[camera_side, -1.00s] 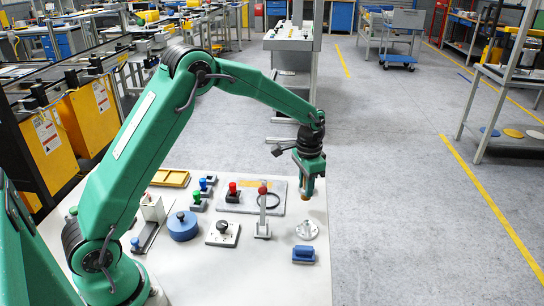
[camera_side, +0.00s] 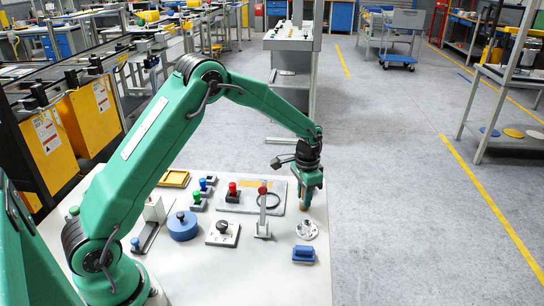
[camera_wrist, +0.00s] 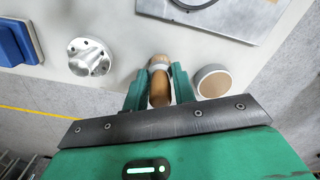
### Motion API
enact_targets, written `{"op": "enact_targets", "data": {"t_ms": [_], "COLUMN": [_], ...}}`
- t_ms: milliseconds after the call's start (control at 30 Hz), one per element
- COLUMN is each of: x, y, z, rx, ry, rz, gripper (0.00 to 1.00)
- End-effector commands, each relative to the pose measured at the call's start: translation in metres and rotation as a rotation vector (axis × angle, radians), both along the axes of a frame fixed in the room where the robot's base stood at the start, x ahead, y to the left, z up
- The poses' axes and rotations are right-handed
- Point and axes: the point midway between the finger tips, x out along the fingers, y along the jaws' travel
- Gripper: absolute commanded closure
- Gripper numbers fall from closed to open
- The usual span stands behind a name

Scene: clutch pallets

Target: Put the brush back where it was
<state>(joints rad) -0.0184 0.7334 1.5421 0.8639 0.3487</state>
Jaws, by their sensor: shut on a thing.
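The brush (camera_wrist: 158,82), a tan wooden piece with a pale band, stands between my two green fingers in the wrist view. My gripper (camera_wrist: 160,88) is shut on it. In the side view my gripper (camera_side: 306,205) points down at the table's right edge, close to the tabletop, beside the grey plate. The brush's lower end is mostly hidden there, and I cannot tell if it touches the table. A short round piece with a tan top and pale rim (camera_wrist: 213,82) stands just right of the fingers in the wrist view.
A silver flange (camera_side: 306,230) and a blue block (camera_side: 303,255) are just nearer the camera. The grey plate with a black ring (camera_side: 270,200) and a red-knobbed lever (camera_side: 263,215) lie to the left. The front of the white table (camera_side: 250,280) is clear.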

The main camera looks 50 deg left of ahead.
Motion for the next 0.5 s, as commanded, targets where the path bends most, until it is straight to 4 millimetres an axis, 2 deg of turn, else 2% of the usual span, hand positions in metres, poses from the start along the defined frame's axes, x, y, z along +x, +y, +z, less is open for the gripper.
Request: {"op": "enact_targets", "data": {"t_ms": [233, 267, 333, 500], "x": [-0.0001, -0.0001, -0.0001, -0.0001], "y": [0.0, 0.0, 0.0, 0.0], "z": [-0.0032, -0.003, -0.0029, -0.0029], "rx": [0.0, 0.0, 0.0, 0.0], "ry": [0.0, 0.0, 0.0, 0.0], "rz": [0.0, 0.0, 0.0, 0.0], "gripper": [0.96, 0.68, 0.54, 0.52]}}
